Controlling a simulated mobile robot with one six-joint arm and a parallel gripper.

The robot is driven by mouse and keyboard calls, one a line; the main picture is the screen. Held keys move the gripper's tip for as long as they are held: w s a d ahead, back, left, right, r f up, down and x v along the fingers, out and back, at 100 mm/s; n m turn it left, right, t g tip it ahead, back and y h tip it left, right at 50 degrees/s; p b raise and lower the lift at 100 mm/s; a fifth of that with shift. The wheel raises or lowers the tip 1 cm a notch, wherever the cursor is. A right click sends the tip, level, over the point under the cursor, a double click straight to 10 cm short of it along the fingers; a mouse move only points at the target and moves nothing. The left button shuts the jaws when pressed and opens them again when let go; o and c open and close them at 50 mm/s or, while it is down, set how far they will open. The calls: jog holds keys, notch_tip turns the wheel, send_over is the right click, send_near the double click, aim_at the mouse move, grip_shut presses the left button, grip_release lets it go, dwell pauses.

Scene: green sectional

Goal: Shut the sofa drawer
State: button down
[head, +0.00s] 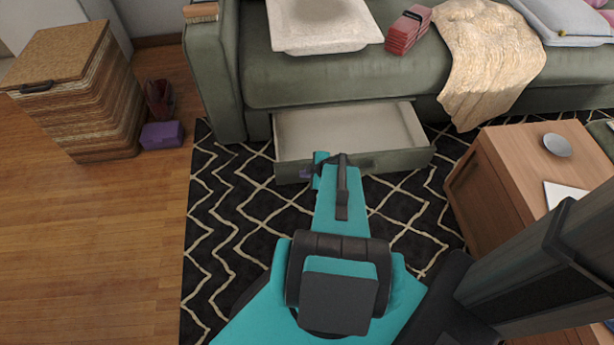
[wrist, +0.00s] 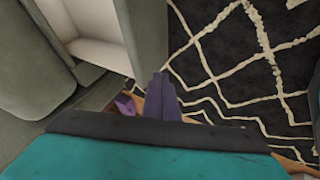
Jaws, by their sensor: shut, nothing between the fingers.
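The sofa drawer (head: 350,130) is pulled out from under the green sofa (head: 330,80), and its pale interior looks empty. Its green front panel (head: 400,160) faces my arm. In the wrist view the drawer's pale inside (wrist: 100,42) and the panel's edge (wrist: 148,40) show at the upper left. My gripper (head: 306,174) is at the left part of the drawer front, with its fingers shut and empty. In the wrist view the shut fingers (wrist: 162,95) are just outside the panel. I cannot tell whether they touch it. My arm hides part of the front.
A wooden cabinet (head: 490,190) stands close to the drawer's right corner. A woven hamper (head: 80,90) and a purple box (head: 161,135) are on the floor at the left. A beige blanket (head: 490,60) hangs over the sofa's front. The patterned rug (head: 230,210) is clear left of my arm.

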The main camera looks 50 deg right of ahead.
aim_at(293, 168)
jog(key=shift+w+d+f+b, duration=0.45)
jog(key=shift+w+f+b, duration=0.25)
jog(key=shift+w, duration=0.25)
jog(key=shift+w+d+f+b, duration=0.4)
jog(key=shift+w+f+b, duration=0.25)
jog(key=shift+w, duration=0.35)
jog(key=shift+w+d+f+b, duration=0.5)
jog(key=shift+w+b, duration=0.25)
jog(key=shift+w, duration=0.2)
